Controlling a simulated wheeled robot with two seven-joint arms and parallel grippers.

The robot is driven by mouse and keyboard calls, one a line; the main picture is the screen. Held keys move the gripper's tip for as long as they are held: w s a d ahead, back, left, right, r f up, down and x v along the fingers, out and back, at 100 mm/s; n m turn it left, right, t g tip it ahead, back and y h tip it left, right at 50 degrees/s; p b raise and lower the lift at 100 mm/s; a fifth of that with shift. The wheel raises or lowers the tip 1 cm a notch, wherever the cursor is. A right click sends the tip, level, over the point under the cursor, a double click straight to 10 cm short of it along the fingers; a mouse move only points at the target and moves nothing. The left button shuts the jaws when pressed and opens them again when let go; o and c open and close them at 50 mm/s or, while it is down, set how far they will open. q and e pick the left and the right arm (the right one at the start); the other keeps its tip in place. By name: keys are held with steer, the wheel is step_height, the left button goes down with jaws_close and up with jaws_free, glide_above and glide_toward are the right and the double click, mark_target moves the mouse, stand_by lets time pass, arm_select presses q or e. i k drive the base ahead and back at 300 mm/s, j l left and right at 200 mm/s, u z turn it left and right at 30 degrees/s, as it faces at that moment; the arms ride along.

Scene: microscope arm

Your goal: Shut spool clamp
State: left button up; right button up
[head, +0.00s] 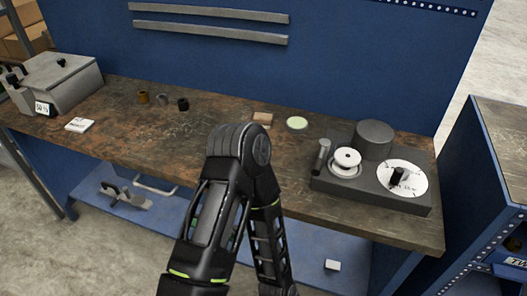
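A dark grey device (333,184) sits at the right end of the workbench. It carries a white spool (346,160), a short upright grey post (323,153) left of the spool, a large dark cylinder (374,139) behind, and a white dial (412,183) with a black knob (398,175). No part is clearly recognizable as the spool clamp, and I cannot tell whether it is open or shut. One of my black arms rises from the bottom middle, bends over the bench's front edge and runs back down. Neither gripper shows.
The brown workbench (125,138) holds a grey box (66,82) with black knobs at left, several small cylinders, a white card (79,125), a small brown block (262,118) and a pale green disc (297,123). A blue shelf (320,245) lies below. A blue cabinet (492,215) stands right.

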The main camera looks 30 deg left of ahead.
mark_target(324, 145)
steer(key=u, duration=0.75)
